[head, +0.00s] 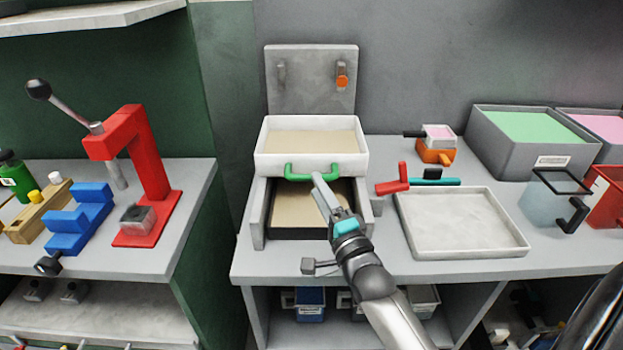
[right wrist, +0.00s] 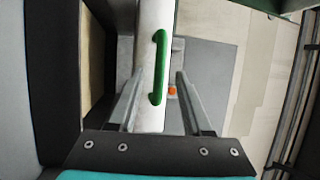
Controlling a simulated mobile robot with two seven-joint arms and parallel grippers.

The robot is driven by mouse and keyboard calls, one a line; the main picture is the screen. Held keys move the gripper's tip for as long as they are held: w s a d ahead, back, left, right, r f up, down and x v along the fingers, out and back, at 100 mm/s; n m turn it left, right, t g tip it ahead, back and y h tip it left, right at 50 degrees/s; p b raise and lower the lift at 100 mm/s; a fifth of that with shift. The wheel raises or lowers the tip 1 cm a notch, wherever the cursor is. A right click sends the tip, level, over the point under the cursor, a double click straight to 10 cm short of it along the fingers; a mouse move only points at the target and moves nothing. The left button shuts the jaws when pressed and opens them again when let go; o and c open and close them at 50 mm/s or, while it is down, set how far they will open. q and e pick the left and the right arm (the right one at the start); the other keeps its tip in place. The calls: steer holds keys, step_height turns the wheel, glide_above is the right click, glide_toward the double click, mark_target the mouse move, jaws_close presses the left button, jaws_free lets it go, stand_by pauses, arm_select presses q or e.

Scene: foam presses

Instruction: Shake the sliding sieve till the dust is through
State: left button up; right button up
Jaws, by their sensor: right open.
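The sliding sieve is a white-rimmed box (head: 262,160) with tan material in it, on a grey frame (head: 257,222) at the middle of the bench. A green handle (head: 290,176) is on its front. Below it is a dark tray (head: 300,233) with tan material on its floor. My right gripper (head: 318,178) reaches to the handle. In the right wrist view my right gripper (right wrist: 160,80) is open, and the green handle (right wrist: 160,65) shows between its fingers, not gripped. Whether they touch it is unclear. My left gripper is not in view.
A grey plate (head: 311,75) with an orange knob stands behind the sieve. An empty pale tray (head: 460,222) lies right of it, with a red-handled tool (head: 392,180) behind. Grey bins (head: 540,163) stand further right. A red press (head: 150,150) is on the left bench.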

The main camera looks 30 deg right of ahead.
steer(key=shift+x, duration=2.2)
steer(key=shift+c, duration=0.2)
jaws_close()
